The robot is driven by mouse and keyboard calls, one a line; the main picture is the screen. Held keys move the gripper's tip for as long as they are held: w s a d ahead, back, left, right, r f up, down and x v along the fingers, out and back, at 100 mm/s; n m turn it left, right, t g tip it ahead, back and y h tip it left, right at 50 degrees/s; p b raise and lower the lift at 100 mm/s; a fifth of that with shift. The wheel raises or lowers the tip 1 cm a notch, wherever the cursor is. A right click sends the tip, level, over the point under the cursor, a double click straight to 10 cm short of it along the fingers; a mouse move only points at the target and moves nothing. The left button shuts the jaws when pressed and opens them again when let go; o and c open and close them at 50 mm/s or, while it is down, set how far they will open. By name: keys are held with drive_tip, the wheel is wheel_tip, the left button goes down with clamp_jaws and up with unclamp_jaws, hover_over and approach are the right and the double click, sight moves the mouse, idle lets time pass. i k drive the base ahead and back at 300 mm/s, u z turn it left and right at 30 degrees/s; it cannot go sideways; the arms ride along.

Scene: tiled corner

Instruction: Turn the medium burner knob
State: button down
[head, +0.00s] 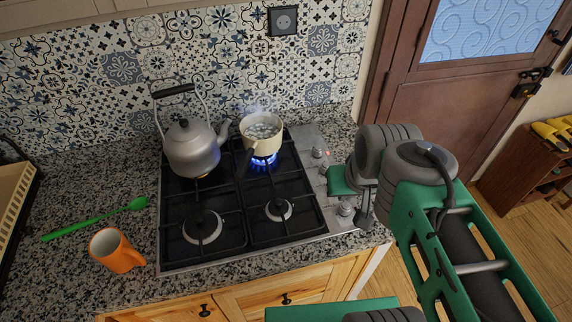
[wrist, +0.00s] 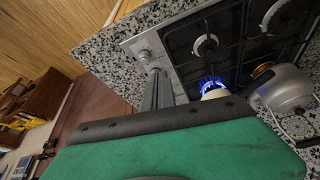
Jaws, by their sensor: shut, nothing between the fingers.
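The stove (head: 300,228) is set in the counter, with its metal knob panel along the right side. A front knob (head: 345,209) and a back knob (head: 318,153) show in the head view; my arm hides part of the panel between them. In the wrist view a knob (wrist: 143,54) stands clear at the panel's end. My gripper (head: 366,218) is shut and empty, low at the panel's right edge, close to the front knob. In the wrist view the fingertips (wrist: 157,73) lie right by another knob, partly hidden; contact cannot be told. I cannot tell which knob is the medium one.
A steaming pot (head: 261,134) sits over a blue flame at back right. A grey kettle (head: 192,150) stands at back left. The front burners are bare. An orange mug (head: 115,250) and a green spoon (head: 95,218) lie left. A wooden door (head: 450,100) stands right.

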sight(317, 154)
drive_tip(key=k, duration=1)
drive_tip(key=z, duration=1.35)
drive_tip(key=i, duration=0.95)
drive_tip(key=u, duration=2.15)
drive_tip(key=i, duration=0.5)
drive_tip(key=z, duration=0.05)
